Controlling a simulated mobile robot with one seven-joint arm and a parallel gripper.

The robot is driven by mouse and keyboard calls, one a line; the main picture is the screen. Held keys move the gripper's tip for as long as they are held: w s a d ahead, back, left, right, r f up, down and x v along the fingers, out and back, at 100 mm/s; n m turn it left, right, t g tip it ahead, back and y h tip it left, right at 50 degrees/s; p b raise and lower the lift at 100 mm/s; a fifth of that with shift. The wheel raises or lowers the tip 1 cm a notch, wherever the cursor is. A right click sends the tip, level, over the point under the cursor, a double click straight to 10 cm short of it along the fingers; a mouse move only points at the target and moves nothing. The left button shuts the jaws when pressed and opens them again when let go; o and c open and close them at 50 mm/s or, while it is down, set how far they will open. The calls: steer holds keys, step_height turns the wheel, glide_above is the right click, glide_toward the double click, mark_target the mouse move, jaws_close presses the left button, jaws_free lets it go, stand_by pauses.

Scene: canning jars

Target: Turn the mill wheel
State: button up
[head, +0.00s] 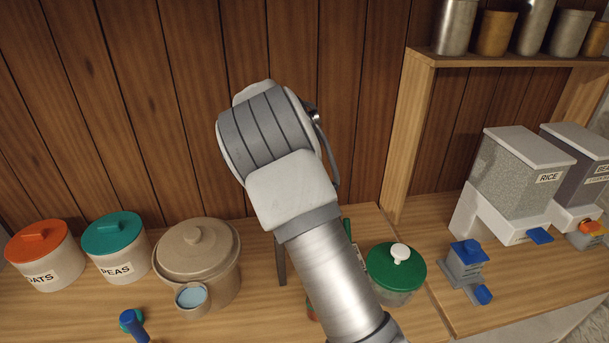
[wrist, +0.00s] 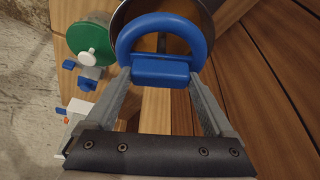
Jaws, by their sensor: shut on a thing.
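In the wrist view, my gripper (wrist: 160,76) is shut on a blue handle (wrist: 161,71), a block joined to a blue arched rim (wrist: 165,22). One fingertip is at each side of the block. The rim stands in front of a round metal-edged opening with a brown inside. It looks like the mill wheel, though its lower part and mounting do not show. In the head view, my arm covers the wheel, and only a grey piece of my gripper shows beside the arm.
A green-lidded jar (head: 395,270) with a white knob stands right of my arm. A beige lidded pot (head: 197,262), a teal-lidded peas jar (head: 117,246) and an orange-lidded jar (head: 45,254) stand left. A grey-and-blue device (head: 464,262) and rice dispenser (head: 513,180) are further right.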

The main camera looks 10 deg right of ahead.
stand_by(0.5)
steer(key=o, duration=1.1)
steer(key=b+v, duration=0.1)
steer(key=v, duration=1.6)
steer(key=shift+r, duration=0.3)
steer(key=s+d+r+n+t+y+b, duration=0.1)
steer(key=s+d+n+y, duration=0.1)
steer(key=s+d, duration=0.35)
steer(key=s+d+r+n+y+b, duration=0.1)
steer(key=s+d+r+n+y, duration=0.15)
steer(key=s, duration=0.65)
steer(key=s+f+n+t, duration=0.1)
steer(key=s+f+n, duration=0.1)
steer(key=s, duration=0.5)
steer(key=s+a+f+n, duration=0.1)
steer(key=s+f+n, duration=0.2)
steer(key=s, duration=0.4)
steer(key=s+f+n+t, duration=0.1)
steer(key=s+f+n, duration=0.2)
steer(key=s, duration=0.4)
steer(key=shift+s+a+f+t+b, duration=0.1)
steer(key=shift+s+f+t+b, duration=0.1)
steer(key=shift+f, duration=0.2)
steer(key=shift+s+a+f+t+b, duration=0.1)
steer(key=shift+f+b, duration=0.05)
steer(key=shift+f, duration=0.2)
